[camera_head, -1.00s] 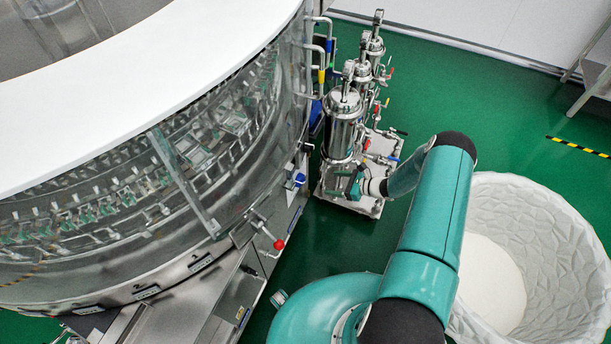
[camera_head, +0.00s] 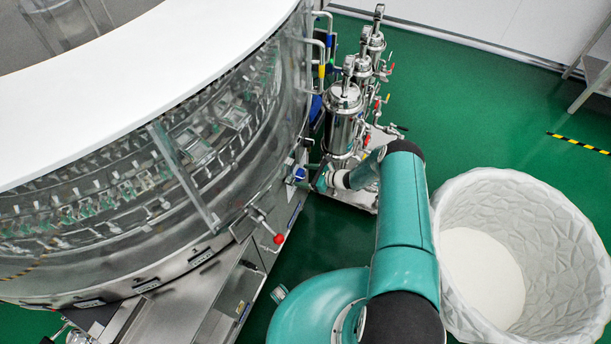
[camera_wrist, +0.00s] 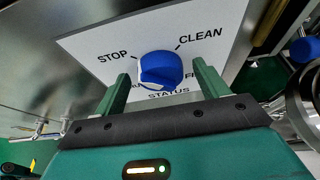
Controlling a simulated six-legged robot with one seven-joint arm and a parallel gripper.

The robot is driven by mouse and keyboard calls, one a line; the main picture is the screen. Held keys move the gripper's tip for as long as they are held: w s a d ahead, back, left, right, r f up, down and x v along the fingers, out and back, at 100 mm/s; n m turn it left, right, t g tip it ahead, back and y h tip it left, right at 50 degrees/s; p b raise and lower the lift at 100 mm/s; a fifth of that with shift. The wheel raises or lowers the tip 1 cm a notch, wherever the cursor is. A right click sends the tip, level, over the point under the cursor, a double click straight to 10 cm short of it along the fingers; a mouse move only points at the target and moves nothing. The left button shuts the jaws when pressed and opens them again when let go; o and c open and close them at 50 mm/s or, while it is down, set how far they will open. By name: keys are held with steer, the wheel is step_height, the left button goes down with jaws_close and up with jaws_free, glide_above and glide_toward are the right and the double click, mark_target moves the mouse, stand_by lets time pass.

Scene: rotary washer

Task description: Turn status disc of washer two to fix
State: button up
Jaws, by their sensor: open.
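The status disc (camera_wrist: 160,68) is a blue knob on a white plate (camera_wrist: 100,40) in the wrist view. The plate reads STOP at upper left, CLEAN at upper right and STATUS below. Two lower labels are partly hidden; the right one starts with F. A pale mark shows at the knob's lower left, but I cannot tell its setting. My gripper (camera_wrist: 161,72) is open, one green finger on either side of the knob; contact is unclear. In the head view, my gripper (camera_head: 318,178) is beside a blue knob (camera_head: 298,173) on the washer's side (camera_head: 180,270).
Steel filter canisters (camera_head: 343,115) with pipes and valves stand just behind my gripper. A red-tipped lever (camera_head: 279,239) sticks out of the washer nearer the camera. A large white bin (camera_head: 465,200) stands right of my arm. Another blue knob (camera_wrist: 303,48) shows at right.

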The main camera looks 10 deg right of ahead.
steer(key=shift+a, duration=0.1)
steer(key=shift+c, duration=0.2)
steer(key=c, duration=0.9)
steer(key=shift+w+m, duration=0.1)
steer(key=shift+m, duration=0.2)
steer(key=m, duration=0.1)
steer(key=m+g+y, duration=0.1)
steer(key=m, duration=0.1)
steer(key=shift+w+d+f+g+y, duration=0.15)
steer(key=shift+w+d+g+y, duration=0.1)
steer(key=shift+g+y, duration=0.15)
steer(key=m, duration=0.1)
steer(key=m+y, duration=0.1)
steer(key=m+g+y, duration=0.1)
steer(key=shift+w+d+f+m, duration=0.15)
steer(key=shift+f+m, duration=0.1)
steer(key=shift+m, duration=0.15)
steer(key=o, duration=0.9)
